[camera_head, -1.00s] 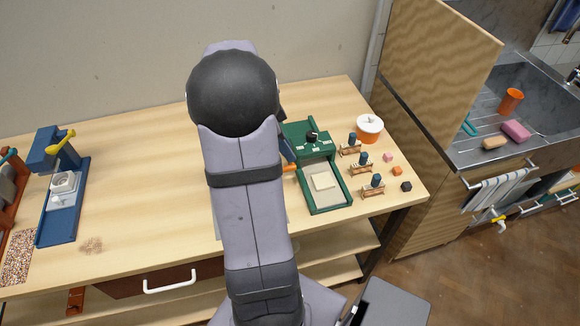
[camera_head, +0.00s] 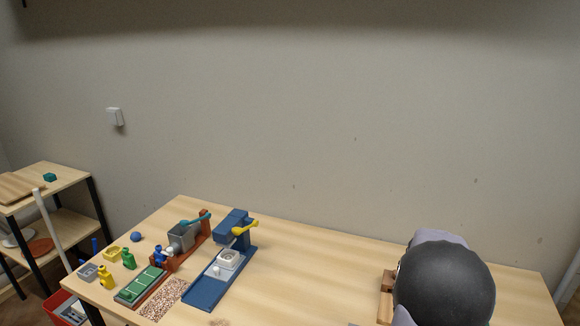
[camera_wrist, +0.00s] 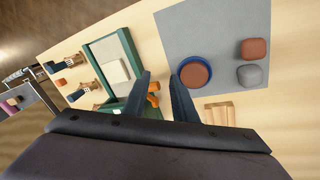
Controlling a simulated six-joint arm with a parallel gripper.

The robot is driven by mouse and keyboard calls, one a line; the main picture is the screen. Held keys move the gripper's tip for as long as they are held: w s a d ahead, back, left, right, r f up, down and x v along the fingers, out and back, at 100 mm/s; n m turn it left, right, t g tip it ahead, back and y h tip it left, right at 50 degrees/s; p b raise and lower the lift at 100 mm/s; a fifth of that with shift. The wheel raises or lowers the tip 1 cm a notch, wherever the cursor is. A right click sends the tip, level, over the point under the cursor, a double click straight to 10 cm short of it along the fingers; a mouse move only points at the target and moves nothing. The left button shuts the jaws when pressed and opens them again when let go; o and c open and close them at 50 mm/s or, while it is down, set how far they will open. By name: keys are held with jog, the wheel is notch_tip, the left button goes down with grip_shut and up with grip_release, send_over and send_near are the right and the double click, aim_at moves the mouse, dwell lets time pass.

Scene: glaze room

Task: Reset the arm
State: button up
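My gripper (camera_wrist: 161,76) shows in the wrist view with its two dark fingers apart. Bench top shows between them, and I see nothing held. It is above the bench, between a green-framed tray (camera_wrist: 135,52) on the left and a round blue-rimmed dish with a brown inside (camera_wrist: 194,72) on the right. A small orange thing (camera_wrist: 153,98) lies below, next to the left finger and partly hidden. In the head view only a dark rounded joint of my arm shows at the lower right; the gripper is out of that picture.
A grey mat (camera_wrist: 215,25) bears a brown block (camera_wrist: 255,49) and a grey block (camera_wrist: 249,76). A wooden block (camera_wrist: 220,114) is nearby. A blue press (camera_head: 225,262) and a grey-and-rust press (camera_head: 186,240) stand on the bench's left. The bench between them and my arm looks mostly clear.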

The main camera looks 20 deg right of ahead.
jog(key=a+f+n, duration=0.1)
jog(key=a, duration=0.1)
jog(key=a+f+n+y, duration=0.1)
jog(key=a, duration=0.1)
jog(key=s+a+n, duration=0.1)
jog(key=a+n, duration=0.1)
jog(key=a, duration=0.1)
jog(key=shift+f+y, duration=0.3)
jog(key=shift+f, duration=0.1)
jog(key=a+n, duration=0.1)
jog(key=a, duration=0.1)
jog(key=a+n, duration=0.1)
jog(key=a, duration=0.1)
jog(key=a+n, duration=0.1)
jog(key=a, duration=0.2)
jog(key=shift+w+a+f+t+y, duration=0.1)
jog(key=shift+w+f+t+y, duration=0.2)
jog(key=w+a+r+n, duration=0.1)
jog(key=a+n, duration=0.2)
jog(key=a, duration=0.6)
jog(key=w+a+r+n+t, duration=0.1)
jog(key=a+n, duration=0.3)
jog(key=a, duration=0.5)
jog(key=shift+w+a+r, duration=0.35)
jog(key=shift+a+r, duration=0.05)
jog(key=shift+r, duration=0.05)
jog(key=shift+f, duration=0.1)
